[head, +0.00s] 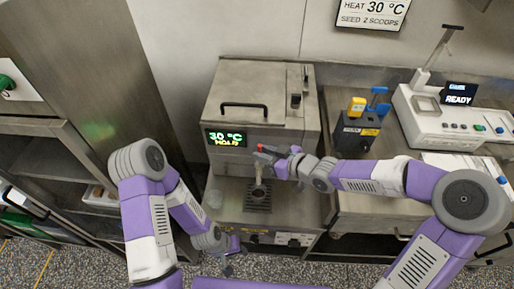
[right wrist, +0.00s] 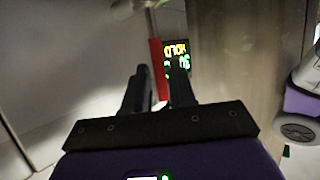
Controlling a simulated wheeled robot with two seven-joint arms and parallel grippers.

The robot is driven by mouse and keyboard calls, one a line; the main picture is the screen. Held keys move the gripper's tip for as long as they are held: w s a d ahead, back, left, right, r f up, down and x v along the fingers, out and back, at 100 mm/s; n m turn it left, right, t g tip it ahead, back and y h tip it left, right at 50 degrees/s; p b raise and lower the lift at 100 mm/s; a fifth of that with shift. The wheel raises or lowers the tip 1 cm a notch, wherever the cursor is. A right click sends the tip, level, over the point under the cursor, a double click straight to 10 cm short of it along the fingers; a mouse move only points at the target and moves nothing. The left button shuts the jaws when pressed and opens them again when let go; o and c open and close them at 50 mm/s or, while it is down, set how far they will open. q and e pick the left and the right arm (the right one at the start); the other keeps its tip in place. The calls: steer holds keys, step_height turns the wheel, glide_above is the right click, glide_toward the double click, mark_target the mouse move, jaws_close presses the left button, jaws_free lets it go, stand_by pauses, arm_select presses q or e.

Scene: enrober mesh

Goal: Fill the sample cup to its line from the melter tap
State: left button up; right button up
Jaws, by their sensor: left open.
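The melter (head: 262,95) stands in the middle, its display (head: 226,138) reading 30 °C HOLD. My right gripper (head: 272,155) is at the red tap handle (head: 263,150) on its front. In the right wrist view the red handle (right wrist: 157,70) sits between my two black fingers, which appear closed on it. A pale spout or stream (head: 258,174) shows below the tap; I cannot tell which. A small dark round shape, perhaps a cup, shows over the drip tray (head: 257,207). A clear cup-like shape (head: 214,198) stands left of it. My left gripper (head: 236,262) is open and empty, low in front of the melter.
Right of the melter, a bench holds a dark caddy (head: 354,133) with yellow and blue tools. A white instrument (head: 450,120) with a READY screen stands beyond it. A wall sign (head: 370,12) reads HEAT 30 °C, SEED 2 SCOOPS. Steel shelving is at left.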

arm_select(q)
steer(key=shift+r+p, duration=0.65)
steer(key=shift+r, duration=0.25)
arm_select(e)
steer(key=v, duration=0.3)
steer(key=shift+s+d+r, duration=0.1)
steer(key=shift+s+d, duration=0.05)
steer(key=shift+d, duration=0.05)
